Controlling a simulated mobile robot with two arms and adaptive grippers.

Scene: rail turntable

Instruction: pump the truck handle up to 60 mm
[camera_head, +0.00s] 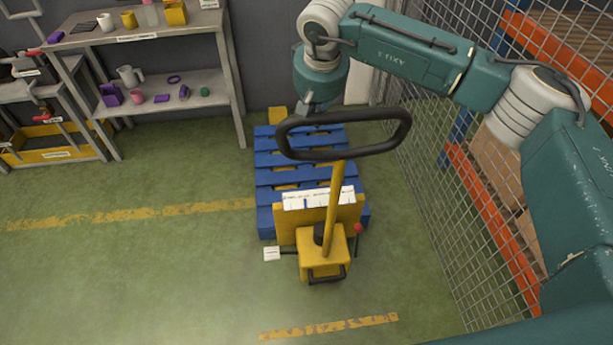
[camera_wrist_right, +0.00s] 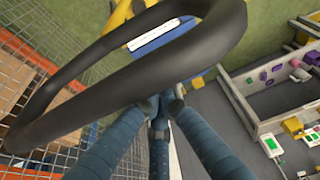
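The yellow pallet truck (camera_head: 322,252) stands in the middle of the floor, at the near end of a blue pallet (camera_head: 262,178). Its yellow shaft (camera_head: 334,205) rises to a black loop handle (camera_head: 345,153). A white scale plate (camera_head: 305,200) sits on the truck's yellow panel; its reading is too small to make out. My right gripper (camera_head: 308,108) is at the handle's far left side. In the right wrist view the handle bar (camera_wrist_right: 120,95) crosses close before the fingers (camera_wrist_right: 163,105). The fingers converge at the bar, which hides their tips; I cannot tell whether they grip it. My left gripper is out of view.
A wire mesh fence (camera_head: 420,200) stands close on the right, with orange racking (camera_head: 495,230) and boxes behind it. A grey shelf (camera_head: 165,100) with mugs and small items is at the back left. The green floor at the left is clear.

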